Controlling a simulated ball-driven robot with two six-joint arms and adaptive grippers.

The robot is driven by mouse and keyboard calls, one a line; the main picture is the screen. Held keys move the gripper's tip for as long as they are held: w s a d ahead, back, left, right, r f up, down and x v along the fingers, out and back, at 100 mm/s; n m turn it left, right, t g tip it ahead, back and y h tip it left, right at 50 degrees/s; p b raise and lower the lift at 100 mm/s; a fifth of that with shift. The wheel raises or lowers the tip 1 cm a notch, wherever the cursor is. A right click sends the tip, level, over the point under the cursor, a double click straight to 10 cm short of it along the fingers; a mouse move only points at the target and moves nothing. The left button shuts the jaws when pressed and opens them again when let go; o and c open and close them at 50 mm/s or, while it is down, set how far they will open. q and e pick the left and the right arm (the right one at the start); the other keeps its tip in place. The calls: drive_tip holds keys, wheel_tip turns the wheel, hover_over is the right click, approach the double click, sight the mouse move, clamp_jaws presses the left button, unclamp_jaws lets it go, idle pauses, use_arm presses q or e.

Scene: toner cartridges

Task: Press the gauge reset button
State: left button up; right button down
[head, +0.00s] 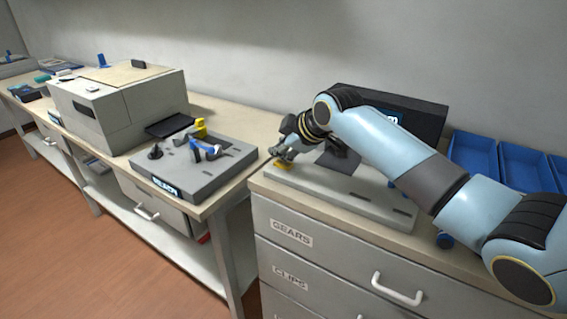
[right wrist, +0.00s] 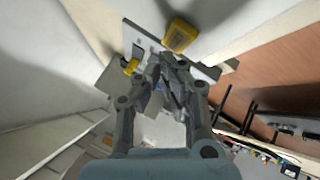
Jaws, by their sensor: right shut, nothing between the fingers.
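A yellow button (head: 283,166) sits at the left end of a grey gauge base (head: 335,194) on the drawer cabinet. My right gripper (head: 279,154) is shut and empty, just above the yellow button. In the head view I cannot tell whether they touch. In the right wrist view the yellow button (right wrist: 181,36) shows beyond the closed fingertips (right wrist: 170,64), with a gap in the picture between them. The dark gauge screen (head: 386,116) stands behind my right arm, which hides part of it. My left gripper is not in view.
A grey fixture (head: 190,171) with a READY display and yellow and blue parts stands on the left bench, across a gap. A printer (head: 105,112) stands behind it. Blue bins (head: 473,151) stand at the right. The cabinet has a white handle (head: 398,291).

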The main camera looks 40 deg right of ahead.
sight(281, 164)
drive_tip(key=shift+f, duration=0.15)
drive_tip(key=shift+f, duration=0.3)
drive_tip(key=shift+f, duration=0.4)
idle(0.8)
drive_tip(key=shift+r, duration=0.1)
drive_tip(key=shift+r+p, duration=0.65)
drive_tip(key=shift+r, duration=0.1)
wheel_tip(281, 164, up, 5)
drive_tip(key=p, duration=0.5)
drive_tip(key=shift+r, duration=0.1)
idle(0.3)
